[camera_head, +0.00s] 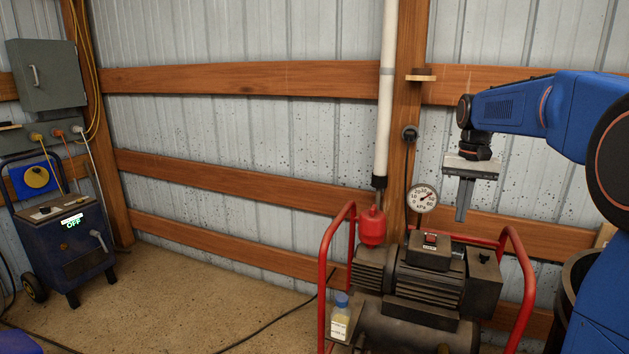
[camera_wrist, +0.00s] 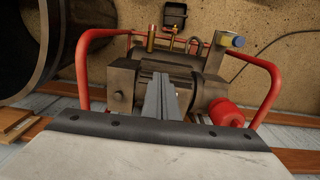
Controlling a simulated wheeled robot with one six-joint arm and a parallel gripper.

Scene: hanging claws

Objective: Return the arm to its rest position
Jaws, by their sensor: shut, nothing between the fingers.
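My arm (camera_head: 555,105) is blue and reaches in from the right in the head view, bent down at the wrist. My gripper (camera_head: 461,216) points down, shut and empty, in front of the wall and above the right part of the compressor (camera_head: 425,285). In the wrist view my gripper's fingers (camera_wrist: 164,78) are together, with the compressor (camera_wrist: 125,75) beyond them. The fingers appear apart from the compressor.
The compressor has a red tube frame (camera_head: 323,275), a round gauge (camera_head: 423,198) and a red bulb (camera_head: 372,226). A bottle (camera_head: 340,318) stands at its left. A dark drum (camera_head: 572,285) is at the right. A blue cart (camera_head: 68,235) stands far left. Floor between is mostly clear.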

